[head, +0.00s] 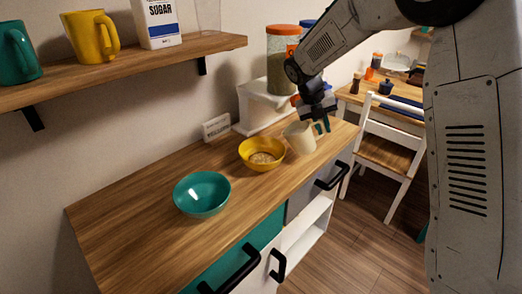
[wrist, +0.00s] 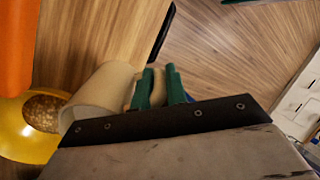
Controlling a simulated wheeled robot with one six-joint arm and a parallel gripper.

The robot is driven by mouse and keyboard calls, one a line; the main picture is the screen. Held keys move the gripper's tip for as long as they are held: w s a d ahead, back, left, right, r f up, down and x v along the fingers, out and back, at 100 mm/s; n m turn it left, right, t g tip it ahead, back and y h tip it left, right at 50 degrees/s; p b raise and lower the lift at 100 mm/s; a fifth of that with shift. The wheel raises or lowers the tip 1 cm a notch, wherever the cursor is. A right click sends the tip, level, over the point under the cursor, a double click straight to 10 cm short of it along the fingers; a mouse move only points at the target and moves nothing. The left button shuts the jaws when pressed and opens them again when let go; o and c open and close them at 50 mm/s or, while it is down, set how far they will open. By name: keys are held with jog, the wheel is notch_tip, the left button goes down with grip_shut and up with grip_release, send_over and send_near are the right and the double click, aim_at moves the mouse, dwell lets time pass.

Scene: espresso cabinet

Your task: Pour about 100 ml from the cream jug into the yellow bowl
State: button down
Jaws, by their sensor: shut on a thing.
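The cream jug (head: 301,138) is at the right part of the counter, just right of the yellow bowl (head: 247,149). It leans a little left, toward the bowl. I cannot tell whether it touches the counter. My gripper (head: 322,127) is shut on the jug's handle side, with green fingers. In the wrist view the fingers (wrist: 162,86) close at the handle of the jug (wrist: 100,92), and the yellow bowl (wrist: 14,135) lies at left. The bowl holds something brown and speckled. No stream shows, and the jug's inside is hidden.
A teal bowl (head: 202,194) stands left on the wooden counter (head: 130,225). A white stand (head: 262,107) with jars is behind. A shelf (head: 120,74) with mugs and a sugar box (head: 158,22) hangs above. A white chair (head: 385,150) stands at right.

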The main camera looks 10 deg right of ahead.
jog(key=shift+a+r+h, duration=0.6)
jog(key=shift+r, duration=0.05)
dwell(0.5)
